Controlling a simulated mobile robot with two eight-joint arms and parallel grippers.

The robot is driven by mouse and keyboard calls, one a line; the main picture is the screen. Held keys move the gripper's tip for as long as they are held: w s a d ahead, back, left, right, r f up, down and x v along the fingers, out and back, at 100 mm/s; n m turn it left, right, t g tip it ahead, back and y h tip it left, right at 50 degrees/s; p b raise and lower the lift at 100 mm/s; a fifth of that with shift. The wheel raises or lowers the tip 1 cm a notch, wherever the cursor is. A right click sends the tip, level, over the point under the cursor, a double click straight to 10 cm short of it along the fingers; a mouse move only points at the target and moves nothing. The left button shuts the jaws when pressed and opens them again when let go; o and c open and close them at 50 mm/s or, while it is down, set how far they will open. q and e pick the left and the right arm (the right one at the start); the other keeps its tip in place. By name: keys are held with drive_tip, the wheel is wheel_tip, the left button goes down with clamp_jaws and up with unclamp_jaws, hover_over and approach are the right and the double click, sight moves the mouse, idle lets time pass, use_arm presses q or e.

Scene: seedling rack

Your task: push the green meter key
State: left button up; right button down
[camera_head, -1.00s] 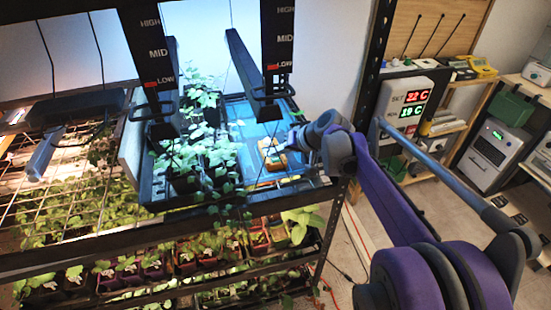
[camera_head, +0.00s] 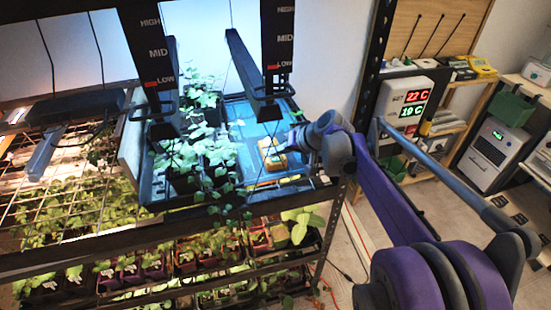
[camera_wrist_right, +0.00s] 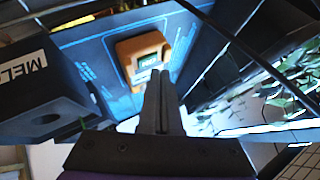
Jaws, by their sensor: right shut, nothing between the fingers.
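The orange meter (camera_head: 271,155) lies on the blue floor of the lit tray, right of the seedlings. In the right wrist view the meter (camera_wrist_right: 128,50) shows a small pale-green display (camera_wrist_right: 148,61). The green key cannot be told apart clearly; the fingers cover the meter's near lower part. My right gripper (camera_wrist_right: 161,76) is shut and empty, its tips in front of the meter's near edge. I cannot tell whether they touch it. In the head view my right gripper (camera_head: 291,140) is small, just right of the meter. My left gripper is out of view.
Seedlings (camera_head: 205,150) fill the tray's left and middle. Dark lamp hangers (camera_head: 253,75) stand over the tray. The rack post (camera_head: 366,90) is behind my right arm.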

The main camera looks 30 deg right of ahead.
sight(278, 161)
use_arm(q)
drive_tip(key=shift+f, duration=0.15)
use_arm(e)
drive_tip(key=shift+f, duration=0.35)
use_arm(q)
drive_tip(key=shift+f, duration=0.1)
use_arm(e)
drive_tip(key=shift+f, duration=0.2)
drive_tip(key=shift+r, duration=0.1)
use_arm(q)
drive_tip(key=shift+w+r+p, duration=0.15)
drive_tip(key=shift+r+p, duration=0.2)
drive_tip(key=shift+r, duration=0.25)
use_arm(e)
drive_tip(key=shift+r, duration=0.55)
drive_tip(key=shift+r+p, duration=0.4)
drive_tip(key=shift+r, duration=0.2)
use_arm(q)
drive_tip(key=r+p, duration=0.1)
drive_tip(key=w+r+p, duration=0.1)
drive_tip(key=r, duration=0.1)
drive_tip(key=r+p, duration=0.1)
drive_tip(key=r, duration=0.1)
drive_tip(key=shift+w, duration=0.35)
use_arm(e)
wheel_tip(278, 161, up, 5)
drive_tip(key=shift+f, duration=0.1)
